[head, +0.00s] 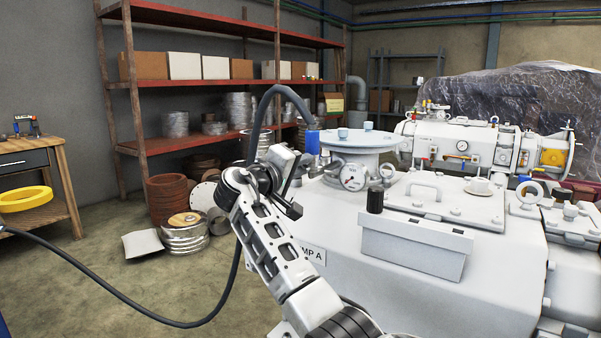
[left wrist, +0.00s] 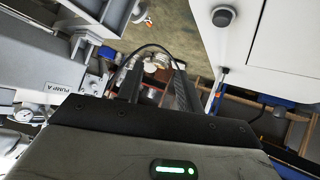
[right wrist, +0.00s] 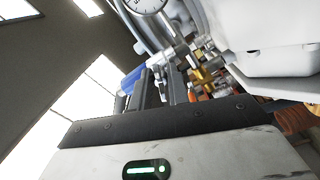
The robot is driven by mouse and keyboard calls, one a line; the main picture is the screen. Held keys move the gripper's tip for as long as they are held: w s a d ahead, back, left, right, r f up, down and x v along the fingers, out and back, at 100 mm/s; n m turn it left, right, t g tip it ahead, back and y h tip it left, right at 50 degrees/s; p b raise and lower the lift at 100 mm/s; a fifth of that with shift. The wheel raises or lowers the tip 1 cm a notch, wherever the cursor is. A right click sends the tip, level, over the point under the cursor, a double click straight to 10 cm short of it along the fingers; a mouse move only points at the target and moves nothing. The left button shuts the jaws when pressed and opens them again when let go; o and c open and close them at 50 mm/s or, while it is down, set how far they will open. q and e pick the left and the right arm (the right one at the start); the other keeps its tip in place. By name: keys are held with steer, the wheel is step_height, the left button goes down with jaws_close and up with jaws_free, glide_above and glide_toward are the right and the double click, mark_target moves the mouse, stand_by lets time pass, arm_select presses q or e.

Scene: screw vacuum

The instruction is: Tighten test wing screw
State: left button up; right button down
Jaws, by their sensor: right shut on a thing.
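The white pump (head: 340,225) fills the right of the head view, with a round dial gauge (head: 353,176) beside its top flange. My right gripper (head: 305,163) reaches to the pump's side, left of the gauge. In the right wrist view its fingers (right wrist: 163,80) close at small metal fittings (right wrist: 180,50) below a dial (right wrist: 146,5). It is shut on a small part there, taken as the test wing screw, mostly hidden by the fingers. My left gripper (left wrist: 157,85) shows only in the left wrist view, its fingers apart and nothing seen between them.
A blue-ended black hose (head: 312,142) stands by the flange and loops down across the floor. A toolbox-like grey box (head: 415,246) sits at the pump's front. Shelves (head: 150,85) and a wooden bench (head: 40,150) stand behind. Floor at left is partly clear.

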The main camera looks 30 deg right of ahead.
arm_select(q)
steer(key=shift+d+f+g+b, duration=0.2)
steer(key=shift+f+g+b, duration=0.1)
steer(key=shift+f, duration=0.5)
arm_select(e)
steer(key=shift+m, duration=0.7)
arm_select(q)
steer(key=shift+w+r, duration=0.1)
arm_select(e)
steer(key=c, duration=1.4)
jaws_free()
steer(key=shift+o, duration=0.2)
steer(key=shift+a, duration=0.15)
